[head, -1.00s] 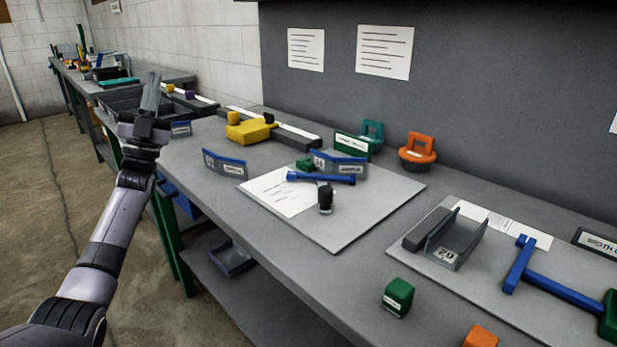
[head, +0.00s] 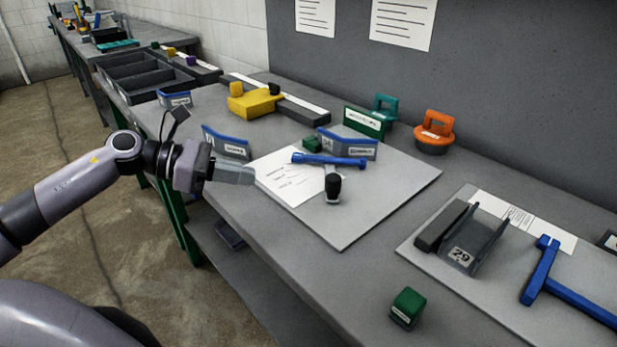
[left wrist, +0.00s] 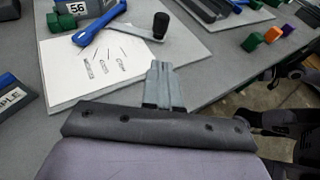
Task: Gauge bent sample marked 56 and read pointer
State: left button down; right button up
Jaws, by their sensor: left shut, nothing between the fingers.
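The bent sample (head: 349,146) with a blue top edge and white labels stands on the grey board (head: 385,205), behind a blue bar tool (head: 329,160). In the left wrist view its plate reads 56 (left wrist: 77,8). The tool has a black knob (head: 333,186) near it on the board. A printed sheet (head: 287,178) lies on the board's left part. My left gripper (head: 250,175) is shut and empty, just at the sheet's left edge; it also shows in the left wrist view (left wrist: 162,68). My right gripper is not in view.
Another blue-edged bent sample (head: 226,142) stands left of the board, close behind my left gripper. A small green block (head: 312,144) is beside sample 56. A yellow tool (head: 253,101), orange handled block (head: 435,132) and 29-marked channel (head: 462,245) stand around. The bench front is mostly clear.

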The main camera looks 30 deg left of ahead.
pick_arm(q)
jog(key=p+x, duration=0.1)
jog(key=x, duration=0.6)
jog(key=r+p+x, duration=0.1)
jog(key=x, duration=0.3)
jog(key=shift+w+d+p, duration=0.3)
jog(key=shift+w+d+f, duration=0.15)
jog(key=shift+w+d, duration=0.2)
jog(key=shift+d, duration=0.1)
jog(key=shift+w+d, duration=0.1)
